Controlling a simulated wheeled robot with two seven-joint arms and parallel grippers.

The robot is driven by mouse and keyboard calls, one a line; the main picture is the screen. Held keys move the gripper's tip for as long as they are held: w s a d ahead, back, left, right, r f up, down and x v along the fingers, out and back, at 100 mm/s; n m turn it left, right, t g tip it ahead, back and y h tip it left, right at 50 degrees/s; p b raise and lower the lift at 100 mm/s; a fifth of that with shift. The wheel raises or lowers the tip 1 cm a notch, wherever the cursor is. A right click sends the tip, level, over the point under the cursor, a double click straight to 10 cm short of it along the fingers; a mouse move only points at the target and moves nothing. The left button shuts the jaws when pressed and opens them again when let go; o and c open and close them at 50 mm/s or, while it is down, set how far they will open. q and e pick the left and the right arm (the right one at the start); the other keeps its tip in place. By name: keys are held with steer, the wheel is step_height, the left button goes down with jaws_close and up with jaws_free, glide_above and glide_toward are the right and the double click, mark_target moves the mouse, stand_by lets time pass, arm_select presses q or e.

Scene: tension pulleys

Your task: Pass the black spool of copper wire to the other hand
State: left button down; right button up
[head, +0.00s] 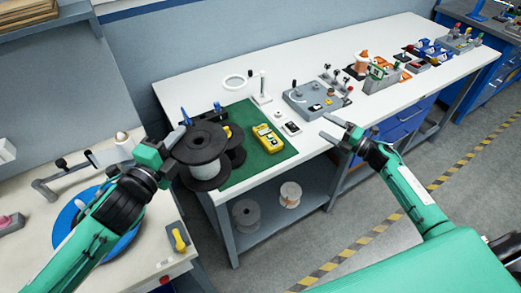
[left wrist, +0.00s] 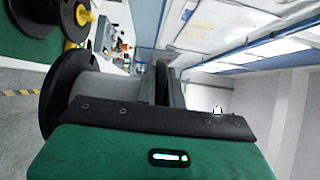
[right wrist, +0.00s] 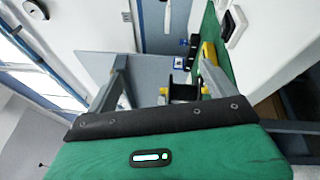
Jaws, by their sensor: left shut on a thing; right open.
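My left gripper (head: 174,145) is shut on the rim of a black-flanged spool (head: 203,150), held up in front of the green mat. Its winding looks pale grey, not copper, in the head view and also in the left wrist view (left wrist: 92,88). A second black spool (head: 236,153) stands behind it at the mat's left, partly hidden; its winding cannot be made out. My right gripper (head: 334,129) is open and empty at the table's front edge, well to the right of the held spool. In the right wrist view a dark spool (right wrist: 184,92) shows far beyond the open fingers.
A grey control box (head: 317,100) and an orange-wound spool (head: 361,63) stand further right. Two pale spools (head: 290,194) sit on the shelf below. A left bench carries a blue disc (head: 68,222). Space between my grippers is free.

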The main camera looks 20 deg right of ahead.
mark_target(209, 156)
arm_select(q)
steer(key=shift+r, duration=0.1)
arm_select(e)
steer(key=s+a+r+n+g+y, duration=0.2)
steer(key=s+a+r+n+g, duration=0.2)
steer(key=a+n, duration=0.45)
steer(key=s+a+r+n+g+y, duration=0.3)
steer(key=s+a+r+n+g, duration=0.1)
steer(key=a+n, duration=0.5)
steer(key=s+a+r+n+g+y, duration=0.2)
steer(key=s+a+r+n+g, duration=0.2)
steer(key=a+n, duration=0.45)
steer(key=shift+m, duration=0.8)
steer(key=a, duration=0.4)
steer(key=w+a, duration=0.1)
steer(key=a, duration=0.3)
steer(key=w+a, duration=0.1)
steer(key=a, duration=0.4)
steer(key=shift+a+f, duration=0.1)
steer(key=shift+f, duration=0.2)
steer(key=c, duration=1.5)
arm_select(q)
steer(key=c, duration=1.4)
jaws_free()
steer(key=shift+c, duration=0.2)
arm_select(e)
steer(key=shift+r, duration=0.1)
steer(key=shift+c, duration=0.3)
arm_select(q)
steer(key=shift+a, duration=0.15)
